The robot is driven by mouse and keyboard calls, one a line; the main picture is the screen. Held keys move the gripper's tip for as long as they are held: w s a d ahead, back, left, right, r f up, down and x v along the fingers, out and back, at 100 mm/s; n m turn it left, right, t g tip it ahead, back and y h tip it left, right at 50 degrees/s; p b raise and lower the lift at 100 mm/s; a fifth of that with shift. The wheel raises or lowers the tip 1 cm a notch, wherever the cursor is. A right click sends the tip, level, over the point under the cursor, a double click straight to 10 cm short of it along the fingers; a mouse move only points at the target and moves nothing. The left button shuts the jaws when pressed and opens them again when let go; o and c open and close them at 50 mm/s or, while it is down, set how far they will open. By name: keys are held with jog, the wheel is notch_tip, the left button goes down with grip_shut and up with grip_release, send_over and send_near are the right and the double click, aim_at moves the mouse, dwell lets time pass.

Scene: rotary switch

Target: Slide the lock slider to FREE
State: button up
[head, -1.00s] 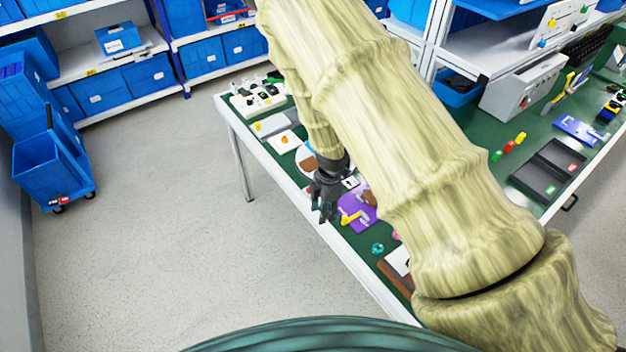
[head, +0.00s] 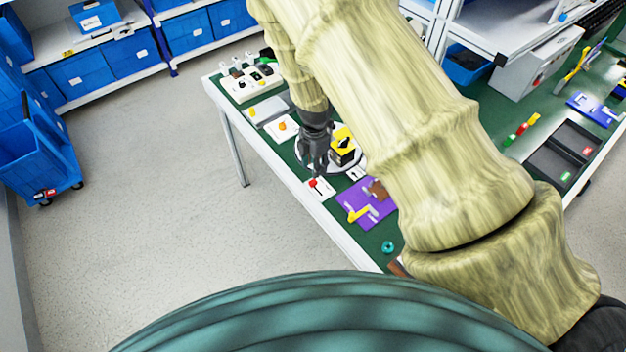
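A small white plate with a red knob (head: 314,183) lies near the table's front edge; it looks like the lock slider, but its lettering is too small to read. A yellow and black rotary switch (head: 343,143) stands on a round white base just behind it. My gripper (head: 316,172) points down just above the red knob, in front of the switch and partly covering its base. I cannot tell whether its fingertips touch the knob, or whether the fingers are apart or closed.
A purple board (head: 367,204) with a yellow handle lies to the right. A white plate with an orange knob (head: 282,126) and a white block with several parts (head: 250,83) lie to the left. My forearm hides much of the table's middle. A teal ring (head: 388,246) lies near the front edge.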

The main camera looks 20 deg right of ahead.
aim_at(315, 181)
notch_tip(315, 181, down, 8)
jog(key=b, duration=0.4)
jog(key=shift+r+b, duration=0.1)
jog(key=shift+b, duration=0.2)
grip_shut()
jog(key=shift+d, duration=0.1)
